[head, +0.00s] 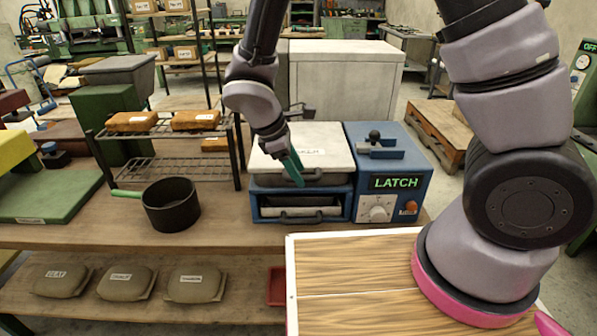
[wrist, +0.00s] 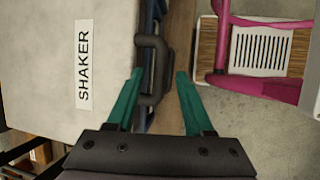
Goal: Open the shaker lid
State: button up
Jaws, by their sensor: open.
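The shaker lid (head: 325,137) is a pale, flat cover lying closed on a blue-framed shaker (head: 345,207). In the wrist view the lid (wrist: 45,65) fills the left side with its SHAKER label. Its dark bar handle (wrist: 153,70) juts from the lid's front edge. My gripper (head: 293,168) is at the lid's front edge, its green fingers angled down and partly covering the label. In the wrist view my gripper (wrist: 160,75) is open, with the handle between the fingertips in the picture, close to the left one; contact cannot be told.
A blue latch box (head: 362,180) with a black knob (head: 374,135) adjoins the shaker on the right. A black pot (head: 171,205) and a wire rack (head: 165,168) stand to the left. Several labelled bags (head: 128,283) lie on the lower shelf.

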jog(key=shift+d+f, duration=0.15)
jog(key=shift+f, duration=0.25)
jog(key=shift+w, duration=0.1)
grip_shut()
dwell(1.1)
